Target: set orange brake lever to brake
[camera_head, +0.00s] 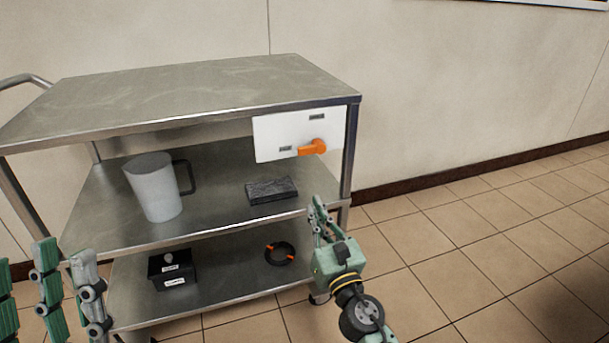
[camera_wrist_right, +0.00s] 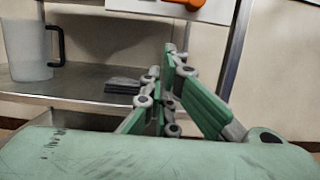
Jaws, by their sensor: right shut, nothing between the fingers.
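The orange brake lever (camera_head: 312,148) is on a white panel (camera_head: 272,133) under the right end of the cart's top shelf. Its handle points left, toward a small dark label (camera_head: 286,149); another label (camera_head: 317,117) sits above the lever. The label text is too small to read. In the wrist view only the lower part of the lever (camera_wrist_right: 190,3) shows at the top edge. My right gripper (camera_head: 315,200) is shut and empty, below the lever and apart from it. My left gripper (camera_head: 45,275) is partly in view at the lower left, and its opening is unclear.
The metal cart's top (camera_head: 190,90) is bare. A grey jug (camera_head: 155,190) and a dark flat block (camera_head: 270,190) stand on the middle shelf. A black box (camera_head: 170,268) and a dark ring (camera_head: 280,253) are below. Open tiled floor (camera_head: 480,240) lies right.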

